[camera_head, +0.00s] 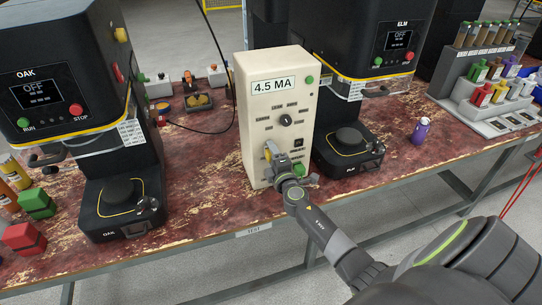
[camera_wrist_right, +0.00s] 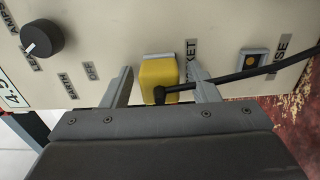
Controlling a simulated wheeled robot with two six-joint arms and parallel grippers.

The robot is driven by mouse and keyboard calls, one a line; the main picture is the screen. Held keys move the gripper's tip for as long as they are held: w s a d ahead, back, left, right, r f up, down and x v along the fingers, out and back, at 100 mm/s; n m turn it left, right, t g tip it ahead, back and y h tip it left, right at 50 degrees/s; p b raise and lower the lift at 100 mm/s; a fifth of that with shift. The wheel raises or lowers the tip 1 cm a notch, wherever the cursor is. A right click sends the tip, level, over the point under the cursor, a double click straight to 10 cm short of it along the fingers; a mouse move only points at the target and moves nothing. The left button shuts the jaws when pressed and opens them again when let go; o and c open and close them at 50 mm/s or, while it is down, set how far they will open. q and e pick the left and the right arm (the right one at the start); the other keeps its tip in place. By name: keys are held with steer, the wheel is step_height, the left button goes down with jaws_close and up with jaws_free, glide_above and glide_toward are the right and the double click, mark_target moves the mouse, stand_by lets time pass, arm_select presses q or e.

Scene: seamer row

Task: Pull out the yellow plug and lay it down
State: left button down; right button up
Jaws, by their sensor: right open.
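The yellow plug (camera_wrist_right: 157,72) sits in the socket on the front panel of the cream tester box (camera_head: 257,115), marked "4.5 MA". A black cable (camera_wrist_right: 225,79) leaves the plug toward the right in the wrist view. My right gripper (camera_wrist_right: 160,85) is open, with one finger on each side of the plug and a visible gap on both sides. In the head view my right gripper (camera_head: 274,158) is at the lower left of the panel and hides most of the plug. My left gripper is not in view.
Black OAK (camera_head: 50,95) and ELM (camera_head: 398,45) machines flank the box. Red and green blocks lie at the left; a purple bottle (camera_head: 420,131) stands at the right. Worn red tabletop (camera_head: 205,190) is bare before the box.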

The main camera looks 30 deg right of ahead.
steer(key=shift+c, duration=0.4)
jaws_close()
steer(key=shift+s+a+f, duration=0.1)
steer(key=shift+s+f, duration=0.05)
steer(key=shift+s, duration=0.15)
steer(key=shift+p+v, duration=0.45)
steer(key=shift+v, duration=2.2)
